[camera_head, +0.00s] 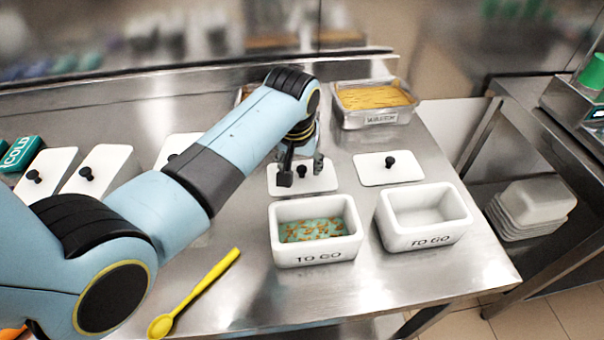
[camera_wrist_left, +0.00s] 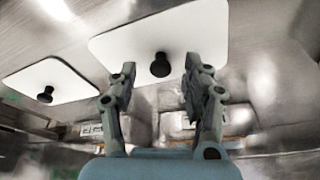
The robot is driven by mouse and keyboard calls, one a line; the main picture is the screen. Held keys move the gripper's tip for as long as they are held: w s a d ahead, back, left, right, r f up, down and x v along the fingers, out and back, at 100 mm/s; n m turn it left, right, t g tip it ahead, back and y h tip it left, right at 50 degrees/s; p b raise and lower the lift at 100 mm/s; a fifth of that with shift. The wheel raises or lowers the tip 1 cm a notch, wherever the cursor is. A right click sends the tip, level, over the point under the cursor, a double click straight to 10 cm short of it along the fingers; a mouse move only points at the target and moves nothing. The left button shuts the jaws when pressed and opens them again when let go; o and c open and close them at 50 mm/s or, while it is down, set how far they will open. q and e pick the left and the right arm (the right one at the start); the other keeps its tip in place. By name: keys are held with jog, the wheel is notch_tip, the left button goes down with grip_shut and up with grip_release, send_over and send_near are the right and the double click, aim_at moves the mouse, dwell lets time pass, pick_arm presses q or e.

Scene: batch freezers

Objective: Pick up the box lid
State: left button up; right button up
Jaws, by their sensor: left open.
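A white box lid (camera_head: 325,182) with a black knob lies on the steel counter behind the left TO GO box (camera_head: 317,257). My left gripper (camera_head: 302,171) is open above this lid, its two fingers on either side of the knob. In the left wrist view the lid (camera_wrist_left: 190,30) fills the top middle, and its black knob (camera_wrist_left: 160,66) shows between the spread fingertips. I cannot tell whether the fingers touch anything. A second lid (camera_head: 374,174) lies behind the right TO GO box (camera_head: 426,238). My right gripper is not in view.
The left box holds greenish food with orange bits; the right box is empty. A metal tray (camera_head: 377,117) of orange food stands behind. A yellow spoon (camera_head: 195,293) lies at the front. More lids (camera_head: 104,166) lie at left. Stacked white containers (camera_head: 533,207) sit on a lower shelf.

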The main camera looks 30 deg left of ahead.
pick_arm(q)
jog(key=shift+f, duration=0.4)
jog(key=c, duration=0.5)
grip_shut()
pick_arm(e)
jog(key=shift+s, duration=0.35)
pick_arm(q)
jog(key=shift+r, duration=0.15)
